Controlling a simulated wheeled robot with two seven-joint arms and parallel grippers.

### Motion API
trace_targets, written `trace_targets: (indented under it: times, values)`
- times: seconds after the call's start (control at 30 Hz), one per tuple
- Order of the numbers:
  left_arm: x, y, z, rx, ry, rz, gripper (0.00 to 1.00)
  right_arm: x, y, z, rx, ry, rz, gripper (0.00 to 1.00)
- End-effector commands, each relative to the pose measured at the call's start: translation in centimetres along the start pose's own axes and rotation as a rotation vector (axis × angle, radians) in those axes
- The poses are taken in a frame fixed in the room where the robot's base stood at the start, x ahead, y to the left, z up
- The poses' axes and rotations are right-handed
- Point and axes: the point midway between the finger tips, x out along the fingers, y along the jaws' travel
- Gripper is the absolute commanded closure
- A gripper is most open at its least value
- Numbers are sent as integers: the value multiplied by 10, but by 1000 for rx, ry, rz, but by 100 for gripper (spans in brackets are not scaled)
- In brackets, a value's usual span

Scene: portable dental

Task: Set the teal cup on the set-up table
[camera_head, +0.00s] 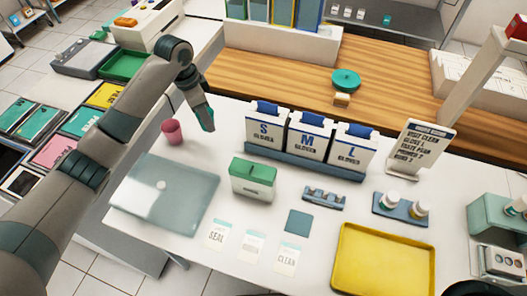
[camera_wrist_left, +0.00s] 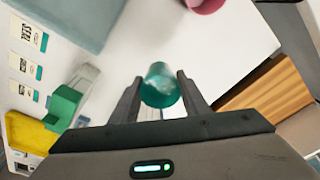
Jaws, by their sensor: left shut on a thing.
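The teal cup (camera_wrist_left: 161,88) is between the two fingers of my left gripper (camera_wrist_left: 159,78) in the left wrist view, and the fingers are shut on it. In the head view my left gripper (camera_head: 203,112) points down over the left back part of the white set-up table (camera_head: 320,215), with a bit of the teal cup (camera_head: 207,122) showing at its tips. I cannot tell whether the cup's base touches the table. My right gripper is not in view.
A pink cup (camera_head: 172,132) stands just left of my left gripper. A grey translucent panel (camera_head: 165,197) lies in front. Glove boxes (camera_head: 268,128) stand to the right, a green-lidded box (camera_head: 253,178) nearer, and a yellow tray (camera_head: 385,262) at front right.

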Motion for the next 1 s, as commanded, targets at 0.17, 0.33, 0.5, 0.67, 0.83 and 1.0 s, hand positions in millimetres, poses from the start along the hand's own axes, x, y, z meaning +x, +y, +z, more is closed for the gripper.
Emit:
trace_targets:
  times: [0.17, 0.33, 0.5, 0.67, 0.83, 1.0]
  values:
    - [5, 0, 1, -1, -1, 2, 81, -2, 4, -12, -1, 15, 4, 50]
    - [23, 1, 4, -1, -2, 3, 81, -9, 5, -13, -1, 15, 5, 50]
    - [46, 1, 7, -1, -1, 3, 81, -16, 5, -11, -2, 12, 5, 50]
    - [60, 0, 9, -1, 0, 1, 81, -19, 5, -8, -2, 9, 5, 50]
    - [62, 0, 9, 0, 1, 0, 81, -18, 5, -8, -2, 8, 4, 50]
    - [62, 0, 9, 0, 0, 0, 81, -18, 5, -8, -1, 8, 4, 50]
